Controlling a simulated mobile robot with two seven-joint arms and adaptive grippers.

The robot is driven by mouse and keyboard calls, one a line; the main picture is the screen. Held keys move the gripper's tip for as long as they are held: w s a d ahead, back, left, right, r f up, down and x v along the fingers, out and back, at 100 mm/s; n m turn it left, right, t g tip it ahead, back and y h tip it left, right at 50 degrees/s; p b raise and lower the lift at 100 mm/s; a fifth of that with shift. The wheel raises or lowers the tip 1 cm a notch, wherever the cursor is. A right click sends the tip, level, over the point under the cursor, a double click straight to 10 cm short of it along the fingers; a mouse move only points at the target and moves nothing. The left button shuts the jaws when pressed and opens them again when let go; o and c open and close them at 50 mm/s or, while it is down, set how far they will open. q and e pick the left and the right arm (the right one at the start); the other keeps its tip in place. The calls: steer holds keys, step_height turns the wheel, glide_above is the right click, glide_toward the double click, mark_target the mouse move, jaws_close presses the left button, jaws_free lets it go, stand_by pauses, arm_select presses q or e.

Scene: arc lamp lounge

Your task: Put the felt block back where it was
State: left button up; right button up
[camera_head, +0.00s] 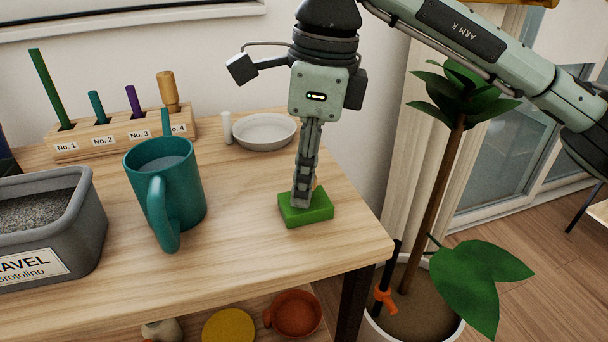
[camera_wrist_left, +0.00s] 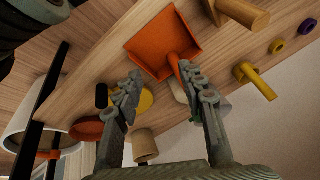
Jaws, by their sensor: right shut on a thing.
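The green felt block (camera_head: 320,212) is near the right front corner of the wooden tabletop. My right gripper (camera_head: 303,198) points straight down and is shut on the block from above. A small tan bit shows beside its fingertips, mostly hidden by them. The block looks level and at or very near the tabletop; I cannot tell if it touches. My left gripper (camera_wrist_left: 162,76) shows only in its own wrist view. Its fingers are apart with nothing between them.
A teal mug (camera_head: 178,190), gravel tub (camera_head: 84,215), white dish (camera_head: 265,132) and numbered peg rack (camera_head: 95,145) share the tabletop. A potted plant (camera_head: 440,190) stands right of it. The left wrist view shows an orange dustpan (camera_wrist_left: 160,45) and several handled things.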

steer(key=o, duration=1)
arm_select(q)
steer(key=shift+w+d, duration=0.1)
steer(key=shift+w, duration=0.05)
arm_select(e)
steer(key=shift+r, duration=0.15)
arm_select(q)
steer(key=shift+s+a+f+g+p, duration=0.2)
steer(key=shift+f, duration=0.2)
steer(key=shift+s+a+f+g+p, duration=0.15)
steer(key=shift+a+f+g+p, duration=0.05)
steer(key=shift+f, duration=0.15)
arm_select(e)
steer(key=r, duration=0.4)
steer(key=d+r, duration=0.1)
steer(key=r, duration=0.7)
steer(key=shift+d, duration=0.25)
